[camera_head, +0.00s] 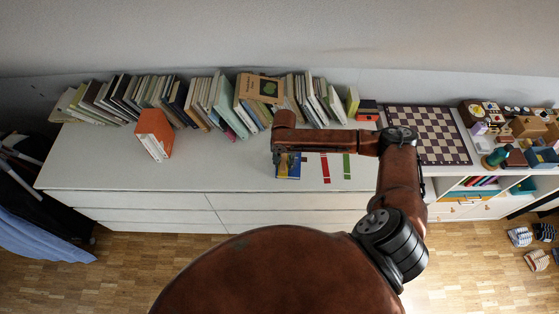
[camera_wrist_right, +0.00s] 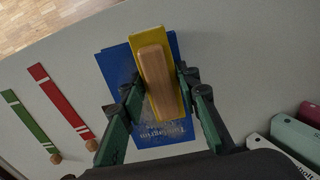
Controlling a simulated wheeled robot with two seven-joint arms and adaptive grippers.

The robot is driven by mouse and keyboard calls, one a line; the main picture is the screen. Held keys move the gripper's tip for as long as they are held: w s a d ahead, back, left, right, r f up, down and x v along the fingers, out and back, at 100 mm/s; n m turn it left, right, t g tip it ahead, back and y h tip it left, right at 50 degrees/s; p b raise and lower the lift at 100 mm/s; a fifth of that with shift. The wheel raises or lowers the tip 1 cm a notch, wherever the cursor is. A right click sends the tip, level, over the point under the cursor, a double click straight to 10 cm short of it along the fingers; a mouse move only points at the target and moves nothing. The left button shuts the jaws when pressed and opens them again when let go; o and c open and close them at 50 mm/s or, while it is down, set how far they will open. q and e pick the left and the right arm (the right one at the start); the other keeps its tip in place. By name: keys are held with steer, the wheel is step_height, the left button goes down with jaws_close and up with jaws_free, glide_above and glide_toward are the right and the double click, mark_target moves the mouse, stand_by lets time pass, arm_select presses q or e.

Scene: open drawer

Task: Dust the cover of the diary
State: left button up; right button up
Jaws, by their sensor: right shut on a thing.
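The diary is the blue book (camera_wrist_right: 113,68) with pale lettering, lying flat on the white cabinet top; a small part of it shows in the head view (camera_head: 295,171). A greyish, dusty-looking patch shows on its lower cover. My right gripper (camera_wrist_right: 157,82) is shut on a yellow duster (camera_wrist_right: 144,38) by its wooden handle (camera_wrist_right: 155,68). The duster is over the middle of the diary and hides part of the cover; whether it touches cannot be told. In the head view, my right arm hides much of the gripper (camera_head: 287,160) and diary. My left gripper is out of view.
A red strip (camera_head: 325,168) and a green strip (camera_head: 346,166) lie beside the diary. A row of books (camera_head: 205,98) stands behind, with an orange book (camera_head: 155,132) at left. A chessboard (camera_head: 430,135) lies at right.

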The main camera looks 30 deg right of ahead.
mark_target(299, 164)
steer(key=shift+s+d+r+p, duration=0.1)
steer(key=shift+s+d+p, duration=0.55)
steer(key=shift+d+p, duration=0.25)
steer(key=shift+s+d+r+p, duration=0.1)
steer(key=shift+s+d+p, duration=0.5)
steer(key=shift+d+p, duration=0.3)
steer(key=shift+s+d+f+p, duration=0.2)
steer(key=shift+s+d+p, duration=0.4)
steer(key=shift+d+p, duration=0.15)
steer(key=shift+w+d, duration=0.5)
steer(key=shift+w+f, duration=0.1)
steer(key=shift+w, duration=0.05)
steer(key=shift+w+a+p, duration=0.45)
steer(key=shift+w+a, duration=0.2)
steer(key=shift+a, duration=0.2)
steer(key=shift+w+a+p, duration=0.4)
steer(key=shift+w+a, duration=0.2)
steer(key=shift+a, duration=0.2)
